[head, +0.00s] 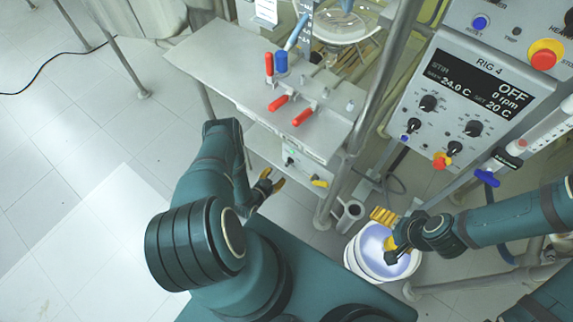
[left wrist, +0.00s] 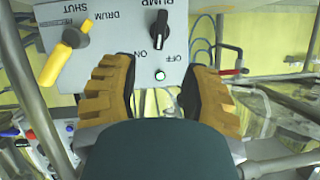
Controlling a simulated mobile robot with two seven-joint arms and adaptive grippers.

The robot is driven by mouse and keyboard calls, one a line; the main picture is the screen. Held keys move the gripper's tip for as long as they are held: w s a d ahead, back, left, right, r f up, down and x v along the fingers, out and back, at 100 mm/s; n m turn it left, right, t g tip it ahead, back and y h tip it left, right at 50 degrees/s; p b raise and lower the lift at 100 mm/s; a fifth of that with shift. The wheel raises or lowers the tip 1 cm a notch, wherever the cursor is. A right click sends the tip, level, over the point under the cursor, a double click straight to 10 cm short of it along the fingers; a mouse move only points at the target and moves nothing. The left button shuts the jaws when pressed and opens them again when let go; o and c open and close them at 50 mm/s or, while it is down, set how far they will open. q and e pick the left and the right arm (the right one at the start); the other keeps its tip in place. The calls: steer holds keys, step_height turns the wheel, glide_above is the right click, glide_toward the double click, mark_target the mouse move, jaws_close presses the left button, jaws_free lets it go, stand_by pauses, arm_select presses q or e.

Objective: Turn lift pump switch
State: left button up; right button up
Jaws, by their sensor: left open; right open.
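The lift pump switch is a black knob (left wrist: 159,28) on a grey panel, with PUMP, ON and OFF lettering upside down in the left wrist view. A lit green lamp (left wrist: 160,75) sits on the same panel. In the head view the panel (head: 303,172) is under the steel bench, and the switch (head: 289,161) is small there. My left gripper (head: 268,182) is open just left of the panel; in the left wrist view its fingers (left wrist: 160,98) spread apart, with the knob beyond them and untouched. My right gripper (head: 388,232) is open over a white bucket.
A yellow drum handle (left wrist: 66,52) is beside the switch. The steel bench (head: 215,62) with red-handled valves (head: 303,116) is above the panel. Frame poles, the bucket (head: 362,262) and the RIG 4 control box (head: 455,105) are to the right.

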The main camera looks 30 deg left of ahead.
mark_target(287, 164)
arm_select(q)
steer(key=b+x, duration=0.2)
steer(key=x, duration=0.7)
steer(key=shift+w+f+b, duration=0.15)
steer(key=shift+f+b, duration=0.05)
steer(key=shift+b, duration=0.15)
steer(key=shift+x, duration=0.75)
steer(key=shift+r, duration=0.1)
jaws_close()
